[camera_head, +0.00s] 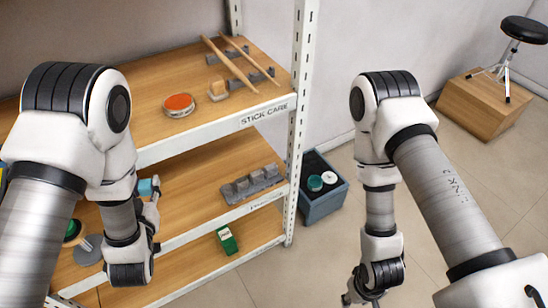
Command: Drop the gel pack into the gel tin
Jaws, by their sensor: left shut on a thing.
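A small blue block (146,187), which looks like the gel pack, shows at the fingers of my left gripper (153,196), in front of the middle shelf. My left gripper is shut on it; the arm hides part of the grip. A round tin with an orange top (179,104) sits on the top shelf, above and to the right of the gripper. I cannot tell for sure whether it is the gel tin. My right gripper (358,293) hangs low near the bottom edge, right of the shelf, and its fingers are too unclear to read.
Two sticks (229,64) lie on grey holders on the top shelf (150,130). A grey rack (250,184) stands on the middle shelf and a green box (227,240) below. A blue-grey crate (323,206) holding discs stands on the floor by the white post (299,130).

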